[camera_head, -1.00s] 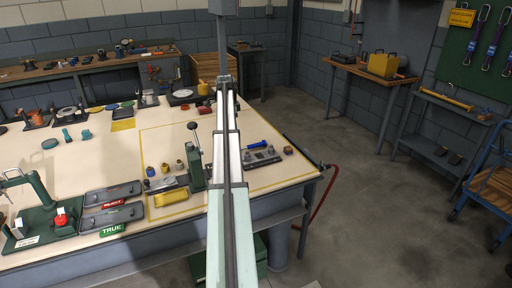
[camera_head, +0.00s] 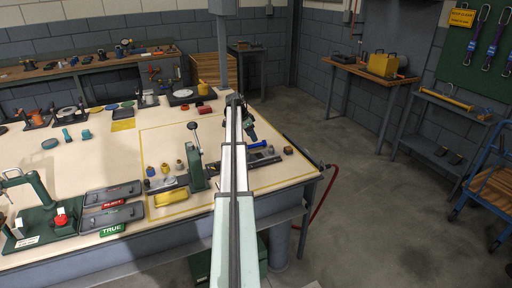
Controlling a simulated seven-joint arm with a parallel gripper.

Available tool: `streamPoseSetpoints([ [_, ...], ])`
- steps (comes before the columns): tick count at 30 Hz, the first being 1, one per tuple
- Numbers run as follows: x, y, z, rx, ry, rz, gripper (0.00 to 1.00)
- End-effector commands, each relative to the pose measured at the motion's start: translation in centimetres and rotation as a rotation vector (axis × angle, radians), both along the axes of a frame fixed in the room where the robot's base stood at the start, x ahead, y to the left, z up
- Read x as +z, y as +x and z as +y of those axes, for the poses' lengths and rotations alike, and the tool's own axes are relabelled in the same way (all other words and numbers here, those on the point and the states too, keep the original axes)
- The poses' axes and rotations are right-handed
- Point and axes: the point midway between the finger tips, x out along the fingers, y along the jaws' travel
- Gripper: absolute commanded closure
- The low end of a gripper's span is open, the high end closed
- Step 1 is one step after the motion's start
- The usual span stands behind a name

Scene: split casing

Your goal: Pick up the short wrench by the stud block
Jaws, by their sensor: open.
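The dark stud block (camera_head: 264,160), a low strip with small studs, lies near the right end of the work table, just right of my arm. A short blue-handled tool (camera_head: 257,144) lies just behind it. I cannot make out a short wrench for certain; it may be too small to tell or hidden behind my arm. My gripper (camera_head: 251,132), dark and small in this view, is open above the table, behind the stud block and blue tool, partly covered by my arm.
A green lever press (camera_head: 196,160) stands left of my arm, with small yellow parts and a yellow block (camera_head: 171,198) nearby. A small brown block (camera_head: 288,150) sits right of the stud block. Black trays (camera_head: 112,194) lie at the front left.

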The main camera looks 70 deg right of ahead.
Motion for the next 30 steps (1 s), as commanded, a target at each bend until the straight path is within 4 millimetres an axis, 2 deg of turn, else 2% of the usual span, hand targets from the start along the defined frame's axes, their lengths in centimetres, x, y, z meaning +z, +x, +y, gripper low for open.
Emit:
streamPoseSetpoints([
  [8, -1.4, -0.4, -0.4, 0.0, -0.001, -0.001, 0.47],
  [18, -5.2, -1.4, -1.4, 0.0, 0.001, -0.001, 0.47],
  [26, -5.5, -1.5, -1.5, 0.0, -0.001, -0.001, 0.47],
  [30, -5.5, -1.5, -1.5, 0.0, -0.001, -0.001, 0.6],
])
